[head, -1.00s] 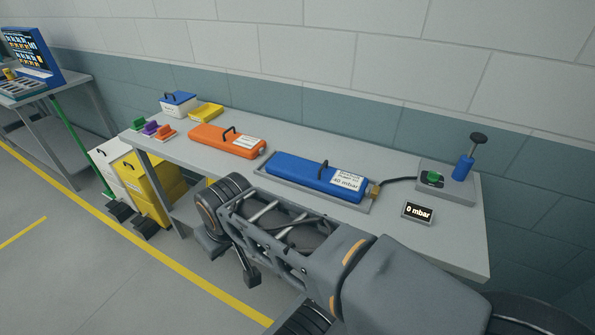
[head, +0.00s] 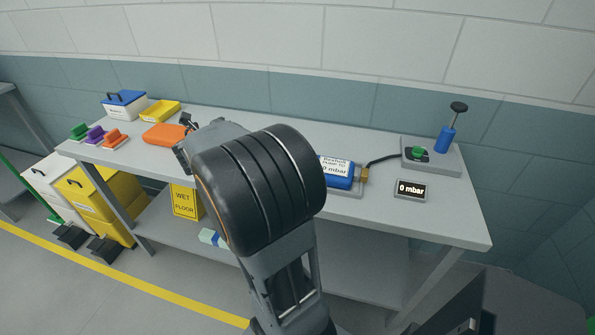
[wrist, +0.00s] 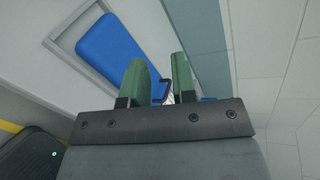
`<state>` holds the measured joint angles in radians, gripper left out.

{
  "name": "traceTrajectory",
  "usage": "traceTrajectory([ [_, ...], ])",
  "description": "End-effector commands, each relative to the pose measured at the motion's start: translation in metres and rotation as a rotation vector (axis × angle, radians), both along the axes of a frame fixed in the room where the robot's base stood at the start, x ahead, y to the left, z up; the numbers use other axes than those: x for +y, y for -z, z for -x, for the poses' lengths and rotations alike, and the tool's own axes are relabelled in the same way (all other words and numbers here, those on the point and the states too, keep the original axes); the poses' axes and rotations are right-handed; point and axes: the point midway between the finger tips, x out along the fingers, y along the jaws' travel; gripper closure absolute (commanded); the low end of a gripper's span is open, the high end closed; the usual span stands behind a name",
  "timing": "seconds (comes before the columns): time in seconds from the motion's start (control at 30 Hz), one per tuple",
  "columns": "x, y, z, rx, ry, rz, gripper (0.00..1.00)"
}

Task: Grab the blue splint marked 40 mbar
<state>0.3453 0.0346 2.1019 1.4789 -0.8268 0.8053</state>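The blue splint (head: 338,182) lies in a shallow grey tray on the bench. In the head view my arm hides most of it, leaving its right end and part of a white label ending in "0 mbar". In the wrist view its blue top (wrist: 112,48) fills the upper left, beyond the fingers. My gripper (wrist: 158,78) has two green fingers standing apart with nothing held between them. The splint's dark handle shows partly between and beside the fingers, apparently beyond them. In the head view the fingers are hidden.
An orange splint (head: 165,135) lies to the left. A hose joins the blue splint to a pump (head: 447,138) on a grey base; a display (head: 410,189) reads 0 mbar. Small coloured blocks, a yellow tray (head: 160,111) and a blue-lidded box (head: 124,105) stand at the left end.

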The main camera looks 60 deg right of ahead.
Motion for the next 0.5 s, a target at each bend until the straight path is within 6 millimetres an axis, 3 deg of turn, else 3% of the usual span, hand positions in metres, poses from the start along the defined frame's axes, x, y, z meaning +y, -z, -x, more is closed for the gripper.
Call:
traceTrajectory([
  [0.03,-0.016,0.018,0.016,-0.03,0.151,-0.029,0.75],
  [0.1,-0.029,0.032,0.038,-0.068,0.336,-0.059,0.75],
  [0.2,-0.038,0.047,0.064,-0.1,0.535,-0.081,0.75],
  [0.37,-0.046,0.062,0.087,-0.116,0.709,-0.092,0.75],
  [0.5,-0.065,0.073,0.1,-0.118,0.751,-0.094,0.75],
])
